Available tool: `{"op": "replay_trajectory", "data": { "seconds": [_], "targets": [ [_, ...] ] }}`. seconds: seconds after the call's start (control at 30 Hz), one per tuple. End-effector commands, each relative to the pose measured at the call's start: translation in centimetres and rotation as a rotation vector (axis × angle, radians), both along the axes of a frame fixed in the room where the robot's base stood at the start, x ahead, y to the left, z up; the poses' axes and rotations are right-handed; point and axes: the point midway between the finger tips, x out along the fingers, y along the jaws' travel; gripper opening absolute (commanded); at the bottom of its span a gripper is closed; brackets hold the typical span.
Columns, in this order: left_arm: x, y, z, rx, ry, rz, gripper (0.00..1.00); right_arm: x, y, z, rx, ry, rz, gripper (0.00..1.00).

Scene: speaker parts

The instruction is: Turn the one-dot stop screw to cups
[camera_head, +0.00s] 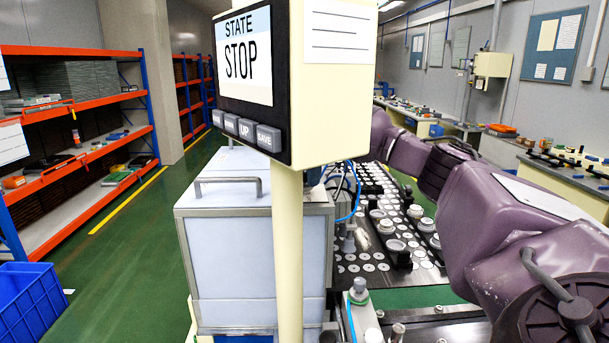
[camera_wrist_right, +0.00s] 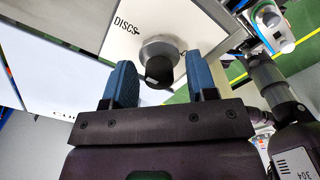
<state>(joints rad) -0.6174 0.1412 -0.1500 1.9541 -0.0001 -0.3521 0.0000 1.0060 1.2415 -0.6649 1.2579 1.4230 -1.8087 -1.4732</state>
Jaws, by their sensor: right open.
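In the right wrist view a dark round knob (camera_wrist_right: 159,72) stands on a grey metal collar (camera_wrist_right: 160,47) fixed to a pale plate. The word DISCS is printed on the plate to the knob's upper left. No dot shows on the knob, so I cannot tell if it is the one-dot stop screw. My right gripper (camera_wrist_right: 160,63) is open, its two blue fingers apart on either side of the knob, with no clear contact. In the head view the control box and post hide this gripper. My left gripper is not in view.
A control box (camera_head: 337,75) with a screen reading STATE STOP stands on a cream post (camera_head: 288,250) at the front. A white cabinet (camera_head: 232,240) with a handle is behind it. A perforated table (camera_head: 370,265) carries several small parts. Orange shelves (camera_head: 80,150) stand left.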

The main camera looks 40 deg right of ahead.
Motion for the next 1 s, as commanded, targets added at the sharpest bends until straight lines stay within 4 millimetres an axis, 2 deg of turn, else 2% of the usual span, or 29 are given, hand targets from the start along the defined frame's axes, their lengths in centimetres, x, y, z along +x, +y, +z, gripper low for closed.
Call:
{"op": "replay_trajectory", "data": {
  "seconds": [0.07,0.37,0.67,1.0],
  "targets": [
    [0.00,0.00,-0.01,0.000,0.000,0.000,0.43,0.00,0.00,0.01,0.000,0.000,0.000,0.49],
    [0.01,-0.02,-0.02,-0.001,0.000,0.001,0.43,0.00,0.00,0.02,0.000,0.000,0.000,0.03],
    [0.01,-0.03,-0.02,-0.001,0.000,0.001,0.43,0.00,0.00,0.00,-0.001,0.001,-0.035,0.03],
    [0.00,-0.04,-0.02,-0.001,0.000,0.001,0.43,0.10,0.05,0.02,0.000,0.000,-0.251,0.03]
  ]
}}
